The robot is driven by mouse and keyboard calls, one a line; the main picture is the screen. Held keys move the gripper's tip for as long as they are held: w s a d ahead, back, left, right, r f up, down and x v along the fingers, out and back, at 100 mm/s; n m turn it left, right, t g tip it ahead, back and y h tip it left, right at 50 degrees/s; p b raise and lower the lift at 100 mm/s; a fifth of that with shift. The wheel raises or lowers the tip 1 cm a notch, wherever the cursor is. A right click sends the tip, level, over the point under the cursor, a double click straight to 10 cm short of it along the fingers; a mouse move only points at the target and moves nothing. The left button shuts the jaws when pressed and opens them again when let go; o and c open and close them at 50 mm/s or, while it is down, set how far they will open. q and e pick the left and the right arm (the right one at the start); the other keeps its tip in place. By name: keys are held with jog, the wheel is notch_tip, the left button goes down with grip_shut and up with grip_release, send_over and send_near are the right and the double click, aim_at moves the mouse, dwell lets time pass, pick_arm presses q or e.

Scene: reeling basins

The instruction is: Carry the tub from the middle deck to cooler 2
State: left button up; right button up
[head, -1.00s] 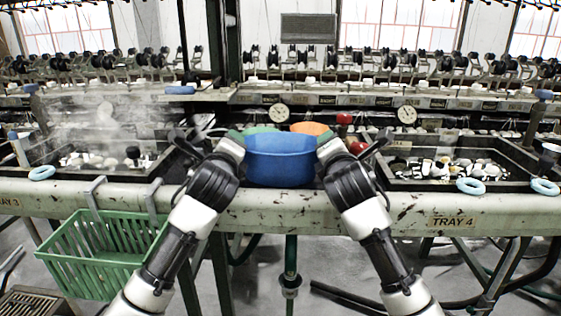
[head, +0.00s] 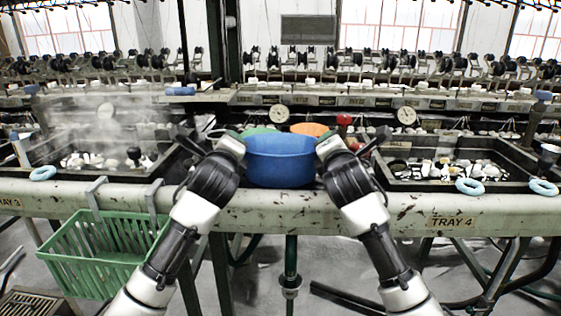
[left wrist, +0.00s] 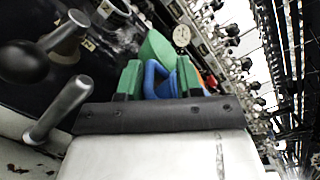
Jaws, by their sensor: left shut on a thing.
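A blue tub (head: 281,166) stands upright at the middle of the bench, between the two dark basins. My left gripper (head: 236,136) is at its left rim. In the left wrist view, the green fingers (left wrist: 160,82) are shut on the blue rim (left wrist: 158,72). My right gripper (head: 326,137) is at the tub's right side. Its fingertips are mostly hidden, so I cannot tell its grip. The inside of the tub is mostly hidden. I cannot make out a cooler 2 label.
Green (head: 260,131) and orange (head: 311,129) things show behind the tub. A steaming basin (head: 150,170) is at left; another basin (head: 400,184) holds pale and dark pieces at right. A green basket (head: 95,255) hangs from the front rail. Blue rings (head: 470,186) lie at right.

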pick_arm(q)
jog(key=shift+w+a+f, duration=0.1)
jog(key=shift+f, duration=0.15)
pick_arm(e)
jog(key=shift+w+d+f, duration=0.1)
jog(key=shift+f, duration=0.2)
